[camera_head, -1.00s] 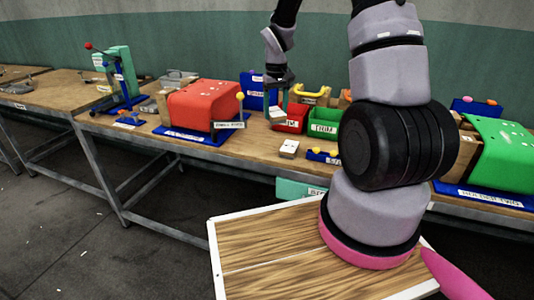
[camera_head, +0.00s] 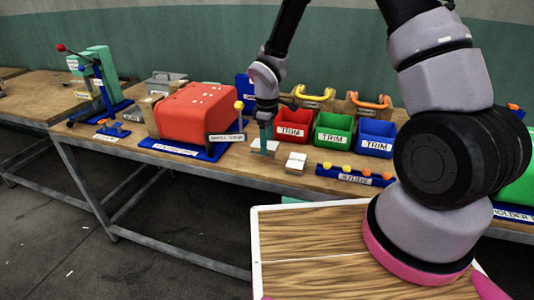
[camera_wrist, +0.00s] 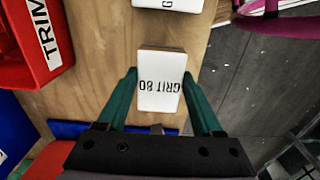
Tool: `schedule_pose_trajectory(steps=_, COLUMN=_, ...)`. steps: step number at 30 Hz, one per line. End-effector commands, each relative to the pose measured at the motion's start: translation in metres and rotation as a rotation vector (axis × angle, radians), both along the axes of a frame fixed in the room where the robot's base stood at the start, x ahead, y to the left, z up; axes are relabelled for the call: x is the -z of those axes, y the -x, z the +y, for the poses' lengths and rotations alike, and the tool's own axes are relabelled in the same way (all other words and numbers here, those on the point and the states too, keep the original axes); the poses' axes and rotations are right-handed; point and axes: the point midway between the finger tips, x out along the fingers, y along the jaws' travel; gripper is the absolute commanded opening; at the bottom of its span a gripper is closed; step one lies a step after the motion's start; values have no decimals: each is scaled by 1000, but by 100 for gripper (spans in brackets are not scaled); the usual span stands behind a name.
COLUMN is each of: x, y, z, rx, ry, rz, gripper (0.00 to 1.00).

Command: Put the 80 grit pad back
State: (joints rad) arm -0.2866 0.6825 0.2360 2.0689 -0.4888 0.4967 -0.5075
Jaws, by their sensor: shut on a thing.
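The 80 grit pad (camera_wrist: 160,82) is a pale block with "GRIT 80" printed on its top, upside down in the wrist view. My gripper (camera_wrist: 160,92) is shut on it, with one green finger along each side. In the head view my gripper (camera_head: 264,143) points down over the bench, with the pale pad (camera_head: 268,148) at its fingertips, left of the red bin. Whether the pad touches the bench top is not clear. A second pale block (camera_head: 296,161) sits on the bench just to the right, and shows partly at the top of the wrist view (camera_wrist: 170,4).
Red (camera_head: 292,130), green (camera_head: 333,134) and blue (camera_head: 377,139) TRIM bins stand behind and to the right. A red press cover (camera_head: 192,116) is close on the left.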

Motion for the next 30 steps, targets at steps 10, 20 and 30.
schedule_pose_trajectory(steps=10, x=39, y=0, z=0, rx=1, ry=1, rz=2, gripper=0)
schedule_pose_trajectory(steps=20, x=41, y=0, z=0, rx=2, ry=0, rz=0, gripper=0)
schedule_pose_trajectory(steps=30, x=42, y=0, z=0, rx=2, ry=0, rz=0, gripper=97)
